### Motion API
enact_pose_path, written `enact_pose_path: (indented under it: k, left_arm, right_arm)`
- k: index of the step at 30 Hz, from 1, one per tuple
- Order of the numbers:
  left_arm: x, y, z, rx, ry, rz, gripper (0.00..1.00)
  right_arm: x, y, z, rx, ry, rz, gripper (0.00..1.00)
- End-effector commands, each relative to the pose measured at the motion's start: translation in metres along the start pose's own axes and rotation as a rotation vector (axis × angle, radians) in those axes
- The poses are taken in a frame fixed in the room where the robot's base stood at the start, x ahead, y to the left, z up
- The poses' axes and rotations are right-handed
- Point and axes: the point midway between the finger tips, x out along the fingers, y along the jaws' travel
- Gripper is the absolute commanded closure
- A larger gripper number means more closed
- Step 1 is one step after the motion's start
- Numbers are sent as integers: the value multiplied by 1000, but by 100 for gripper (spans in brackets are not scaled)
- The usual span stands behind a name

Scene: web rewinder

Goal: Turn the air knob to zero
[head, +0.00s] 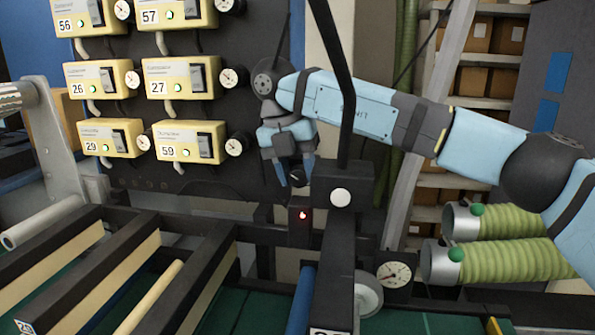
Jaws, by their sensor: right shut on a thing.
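My right gripper (292,176) comes in from the right and points down in the middle of the picture. Its two blue fingers are shut on a small dark knob (297,178), which looks like the air knob. The fingers hide most of the knob, so its pointer and any scale cannot be read. Just below it is a black box (300,222) with a lit red lamp. My left gripper is not in view.
A black post and block (340,197) stand close to the right of the gripper. Several yellow control boxes (188,141) with dials hang at the left. A round gauge (394,274) and green hoses (510,259) are at the lower right. Dark rails (120,250) fill the lower left.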

Motion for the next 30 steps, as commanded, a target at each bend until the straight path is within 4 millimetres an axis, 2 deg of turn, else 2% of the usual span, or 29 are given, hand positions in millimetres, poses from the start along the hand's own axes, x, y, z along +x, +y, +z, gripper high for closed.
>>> enact_pose_path:
  k: [1,2,4,5,16,20,25,30]
  left_arm:
    - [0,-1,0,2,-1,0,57]
    - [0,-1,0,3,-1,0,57]
    - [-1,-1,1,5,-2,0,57]
    - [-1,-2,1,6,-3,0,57]
    - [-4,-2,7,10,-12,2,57]
    - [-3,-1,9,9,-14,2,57]
    - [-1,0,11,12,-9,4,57]
    - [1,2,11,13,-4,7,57]
  right_arm:
    - [-1,0,0,1,-1,1,84]
    - [-1,0,0,1,-1,1,56]
    - [-1,0,0,1,-1,1,40]
    - [-1,0,0,1,-1,1,35]
    - [0,0,0,0,0,1,35]
    - [-6,-1,0,1,-2,1,35]
    - [-32,-8,1,4,-6,2,35]
    - [-72,-17,2,5,-7,1,35]
